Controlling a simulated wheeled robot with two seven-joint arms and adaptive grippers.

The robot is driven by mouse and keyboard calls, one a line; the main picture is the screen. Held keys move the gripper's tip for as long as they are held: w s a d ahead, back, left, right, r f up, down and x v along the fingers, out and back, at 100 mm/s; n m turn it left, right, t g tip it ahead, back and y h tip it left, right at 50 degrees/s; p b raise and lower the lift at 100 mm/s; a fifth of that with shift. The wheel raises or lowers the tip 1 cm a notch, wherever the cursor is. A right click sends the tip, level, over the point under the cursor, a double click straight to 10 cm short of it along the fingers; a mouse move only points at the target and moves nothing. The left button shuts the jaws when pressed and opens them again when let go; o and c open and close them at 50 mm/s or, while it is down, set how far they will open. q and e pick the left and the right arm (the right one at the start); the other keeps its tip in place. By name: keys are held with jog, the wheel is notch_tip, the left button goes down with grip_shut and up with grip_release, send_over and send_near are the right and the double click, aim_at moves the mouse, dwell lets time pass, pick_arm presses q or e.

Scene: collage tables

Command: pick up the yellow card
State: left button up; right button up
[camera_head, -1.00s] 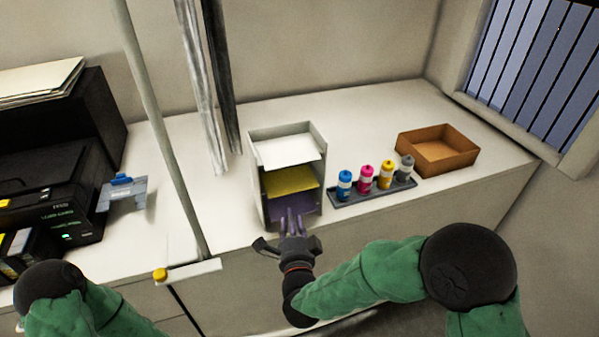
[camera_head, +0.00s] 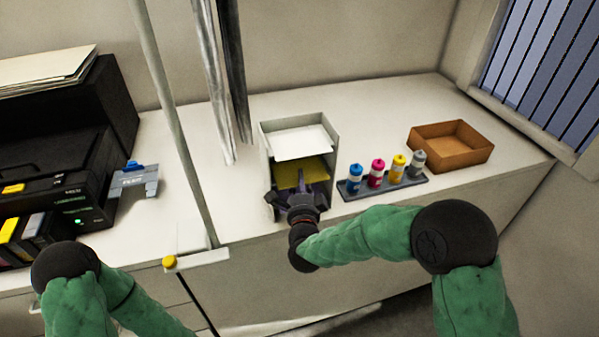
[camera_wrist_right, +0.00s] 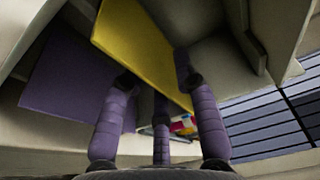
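The yellow card (camera_head: 301,172) lies on the middle level of a white tray stand (camera_head: 266,163), its front edge sticking out. It also shows in the right wrist view (camera_wrist_right: 145,50), running between my finger tips. My right gripper (camera_head: 300,184) is at the stand's front, at the yellow card's front edge. In the wrist view its purple fingers (camera_wrist_right: 156,78) are spread apart, close to the card; whether they touch it I cannot tell. A purple card (camera_wrist_right: 70,85) lies below the yellow one. My left gripper is out of view; only its arm shows.
A white card (camera_head: 299,143) lies on the stand's top level, just above the yellow card. Several bottles in a dark tray (camera_head: 384,188) stand close to the right. A brown open box (camera_head: 451,147) is farther right. A black printer (camera_head: 75,190) and a thin pole (camera_head: 178,120) are left.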

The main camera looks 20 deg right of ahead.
jog(key=shift+w+d, duration=0.1)
jog(key=shift+w, duration=0.45)
grip_shut()
